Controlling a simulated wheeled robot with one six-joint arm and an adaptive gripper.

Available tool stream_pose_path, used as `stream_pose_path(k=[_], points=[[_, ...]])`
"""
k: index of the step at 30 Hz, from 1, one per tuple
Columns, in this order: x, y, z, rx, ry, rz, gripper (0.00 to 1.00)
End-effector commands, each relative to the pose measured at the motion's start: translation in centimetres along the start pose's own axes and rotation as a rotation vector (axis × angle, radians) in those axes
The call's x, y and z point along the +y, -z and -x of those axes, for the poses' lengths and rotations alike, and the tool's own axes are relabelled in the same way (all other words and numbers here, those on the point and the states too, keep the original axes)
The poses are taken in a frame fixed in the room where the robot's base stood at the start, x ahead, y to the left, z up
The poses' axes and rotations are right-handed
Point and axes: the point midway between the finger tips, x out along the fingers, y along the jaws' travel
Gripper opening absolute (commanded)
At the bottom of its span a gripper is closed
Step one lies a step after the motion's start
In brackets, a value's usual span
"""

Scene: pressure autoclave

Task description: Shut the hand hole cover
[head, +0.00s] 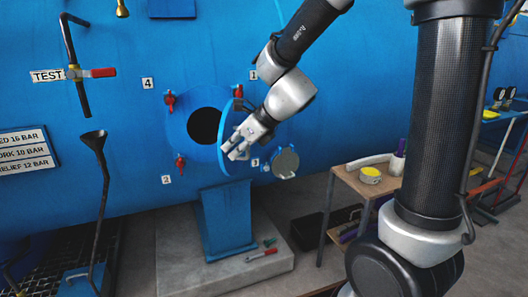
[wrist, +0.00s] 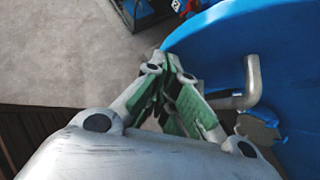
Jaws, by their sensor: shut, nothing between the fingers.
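The hand hole (head: 204,125) is a dark round opening in a blue flange on the tank. Its cover (head: 230,128) is a blue disc, swung out to the right and seen nearly edge-on, so the hole is uncovered. My gripper (head: 232,151) is shut and empty, beside the cover's right-hand face. In the wrist view my gripper (wrist: 168,58) has its fingertips together near the rim of the blue cover (wrist: 215,45). A bent metal handle (wrist: 253,85) stands on that face, right of the fingers and outside them. I cannot tell whether the fingers touch the cover.
Red-handled clamps (head: 180,162) with number plates surround the hole. A grey round part (head: 286,162) sits right of the cover. A blue pedestal (head: 225,222) stands below on a concrete slab (head: 180,265). A small table (head: 345,178) with tools is to the right.

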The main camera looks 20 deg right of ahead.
Motion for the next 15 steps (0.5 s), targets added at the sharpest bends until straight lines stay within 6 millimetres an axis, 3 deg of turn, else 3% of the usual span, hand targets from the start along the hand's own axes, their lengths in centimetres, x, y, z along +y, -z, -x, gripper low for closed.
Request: stream_pose_path(k=[8, 15], points=[[1.4, -5.9, -5.9, 0.002, 0.004, -0.003, 0.0], [1.0, -10.7, -10.6, 0.002, 0.006, -0.005, 0.0]])
